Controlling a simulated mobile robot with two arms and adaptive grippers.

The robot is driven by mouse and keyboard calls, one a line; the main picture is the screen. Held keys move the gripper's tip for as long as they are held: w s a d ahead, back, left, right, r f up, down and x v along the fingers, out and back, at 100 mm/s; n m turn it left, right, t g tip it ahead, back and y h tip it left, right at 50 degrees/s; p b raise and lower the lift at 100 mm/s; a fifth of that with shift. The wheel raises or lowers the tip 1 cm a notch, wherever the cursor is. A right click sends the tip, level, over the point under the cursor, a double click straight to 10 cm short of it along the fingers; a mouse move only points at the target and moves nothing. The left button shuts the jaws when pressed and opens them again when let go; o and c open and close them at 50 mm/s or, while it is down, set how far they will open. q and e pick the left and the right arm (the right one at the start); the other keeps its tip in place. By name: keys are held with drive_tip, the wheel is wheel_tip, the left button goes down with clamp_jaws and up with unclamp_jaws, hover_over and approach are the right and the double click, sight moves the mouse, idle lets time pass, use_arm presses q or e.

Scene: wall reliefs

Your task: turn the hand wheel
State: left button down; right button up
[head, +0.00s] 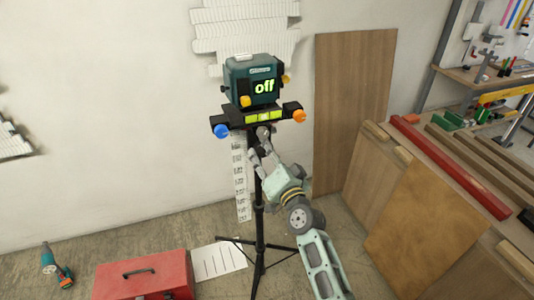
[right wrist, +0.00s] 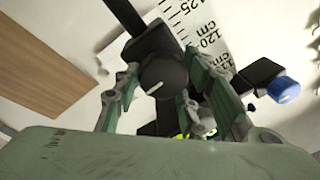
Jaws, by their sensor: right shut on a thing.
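The hand wheel, a round dark knob with a white line on its face (right wrist: 168,88), shows in the right wrist view below a black block. My right gripper (right wrist: 160,78) has its fingers on both sides of this knob and is shut on it. In the head view my right gripper (head: 260,145) reaches up to the front of the tripod head, just under the black bar, and mostly hides the knob. A teal laser level (head: 254,82) above the bar shows "off" in green. My left gripper is not in view.
The bar has a blue knob (head: 221,131) at left and an orange knob (head: 299,116) at right. A black tripod (head: 259,235) stands beneath, beside a white ruler (head: 240,180). A red toolbox (head: 145,275) and a drill (head: 55,265) lie on the floor. Wooden boards (head: 425,215) stand at right.

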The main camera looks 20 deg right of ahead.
drive_tip(key=shift+d, duration=0.15)
drive_tip(key=o, duration=1.1)
drive_tip(key=s, duration=0.8)
drive_tip(key=s+d+f, duration=0.1)
drive_tip(key=s, duration=0.3)
drive_tip(key=shift+f, duration=0.1)
